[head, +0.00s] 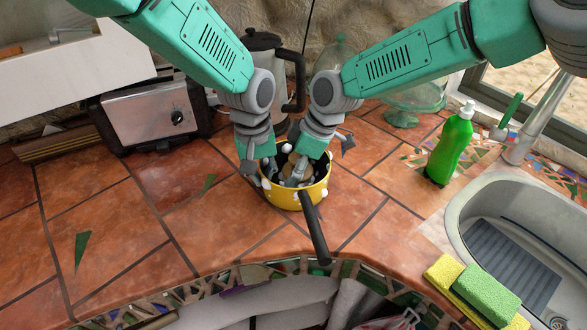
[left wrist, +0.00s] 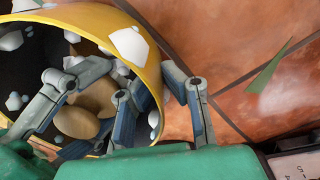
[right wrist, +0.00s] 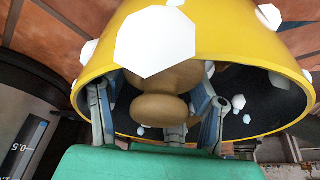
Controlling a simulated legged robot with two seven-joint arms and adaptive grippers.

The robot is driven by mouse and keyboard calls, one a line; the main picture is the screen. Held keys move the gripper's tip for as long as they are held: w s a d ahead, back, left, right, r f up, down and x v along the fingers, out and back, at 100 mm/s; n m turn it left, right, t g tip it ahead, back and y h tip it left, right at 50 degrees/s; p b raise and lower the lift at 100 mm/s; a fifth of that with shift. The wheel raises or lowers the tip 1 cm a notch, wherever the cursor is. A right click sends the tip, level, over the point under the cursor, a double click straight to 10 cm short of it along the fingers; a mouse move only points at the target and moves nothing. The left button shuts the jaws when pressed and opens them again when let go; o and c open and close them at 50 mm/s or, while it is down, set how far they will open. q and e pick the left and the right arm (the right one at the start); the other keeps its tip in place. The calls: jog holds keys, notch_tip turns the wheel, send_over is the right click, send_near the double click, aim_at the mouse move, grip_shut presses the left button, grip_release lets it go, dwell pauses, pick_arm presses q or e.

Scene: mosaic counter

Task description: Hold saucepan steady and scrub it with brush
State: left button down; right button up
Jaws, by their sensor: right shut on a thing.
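The yellow saucepan (head: 318,192) stands on the tiled counter, its black handle (head: 314,228) pointing to the front edge. White lumps cling to its walls, inside and out. My left gripper (head: 262,172) is at the pan's left rim. In the left wrist view its fingers (left wrist: 150,100) straddle the wall (left wrist: 152,60), two inside and one outside; whether they press on it is unclear. My right gripper (head: 298,172) reaches into the pan, shut on the wooden brush (right wrist: 165,85). The brush also shows in the left wrist view (left wrist: 85,115); its lower end is hidden.
A toaster (head: 150,115) stands at left. The front-left counter is clear.

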jog(key=shift+s+a, duration=0.25)
jog(key=shift+s, duration=0.35)
jog(key=shift+s+a, duration=0.3)
jog(key=shift+s, duration=0.35)
jog(key=shift+s+a, duration=0.25)
jog(key=shift+s, duration=0.35)
jog(key=shift+w+d+f, duration=0.1)
jog(key=shift+w+d, duration=0.2)
jog(key=shift+w, duration=0.3)
jog(key=shift+w+d, duration=0.25)
jog(key=shift+w, duration=0.4)
jog(key=shift+w+d+f, duration=0.1)
jog(key=shift+w+d, duration=0.2)
jog(key=shift+w, duration=0.3)
jog(key=shift+s, duration=0.2)
jog(key=shift+s+a, duration=0.25)
jog(key=shift+s, duration=0.35)
jog(key=shift+s+a, duration=0.25)
jog(key=shift+s, duration=0.35)
jog(key=shift+s+a, duration=0.25)
jog(key=shift+s, duration=0.35)
